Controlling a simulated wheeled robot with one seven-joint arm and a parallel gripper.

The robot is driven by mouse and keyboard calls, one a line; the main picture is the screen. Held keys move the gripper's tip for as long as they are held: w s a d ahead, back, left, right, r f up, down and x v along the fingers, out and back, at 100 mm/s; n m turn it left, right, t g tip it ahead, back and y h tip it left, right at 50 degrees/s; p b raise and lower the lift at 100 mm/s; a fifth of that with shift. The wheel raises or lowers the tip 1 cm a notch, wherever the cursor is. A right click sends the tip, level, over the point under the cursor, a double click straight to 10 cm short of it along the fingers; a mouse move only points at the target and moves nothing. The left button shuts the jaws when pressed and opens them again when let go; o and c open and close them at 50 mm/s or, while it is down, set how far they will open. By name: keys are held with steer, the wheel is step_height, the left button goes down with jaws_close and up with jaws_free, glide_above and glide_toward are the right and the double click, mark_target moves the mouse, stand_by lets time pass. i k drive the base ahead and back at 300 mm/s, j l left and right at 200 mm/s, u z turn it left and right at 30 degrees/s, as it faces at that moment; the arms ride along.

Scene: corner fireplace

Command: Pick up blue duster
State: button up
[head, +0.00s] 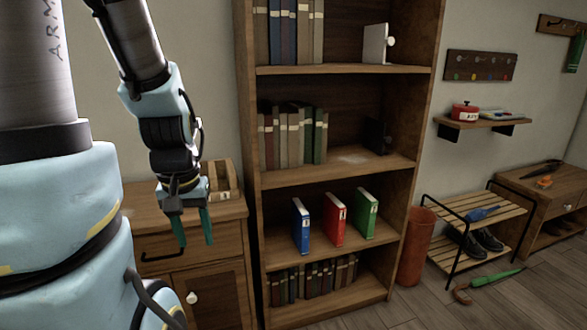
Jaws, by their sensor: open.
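A small blue object (484,213), which looks like the blue duster, lies on the top slats of the shoe rack at the right. Its finer shape is too small to tell. My gripper (193,228) hangs at the left with its fingers pointing down in front of the small cabinet. It is open, with nothing between its fingers. It is far to the left of the blue object and apart from it.
The shoe rack (449,218) holds dark shoes below. A terracotta bin (416,246) stands between it and the tall bookcase (246,130). A green umbrella-like item (493,280) lies on the floor before the rack. A wooden cabinet (160,215) stands beneath my gripper.

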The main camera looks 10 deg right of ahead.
mark_target(474, 215)
steer(key=l+u, duration=0.1)
steer(key=l, duration=0.65)
steer(key=l+u, duration=0.1)
steer(key=l, duration=0.65)
steer(key=l+u, duration=0.1)
steer(key=l, duration=0.6)
steer(key=k+l+u, duration=0.1)
steer(key=l, duration=0.65)
steer(key=k+l+u, duration=0.15)
steer(key=l, duration=0.55)
steer(key=k+l+u, duration=0.1)
steer(key=l, duration=0.65)
steer(key=k+l+u, duration=0.1)
steer(key=l, duration=0.55)
steer(key=k+l+u, duration=0.1)
steer(key=k+l, duration=0.2)
steer(key=l, duration=0.4)
steer(key=i+l, duration=0.1)
steer(key=l, duration=0.5)
steer(key=i+l+u, duration=0.1)
steer(key=l, duration=1.15)
steer(key=i+u, duration=0.05)
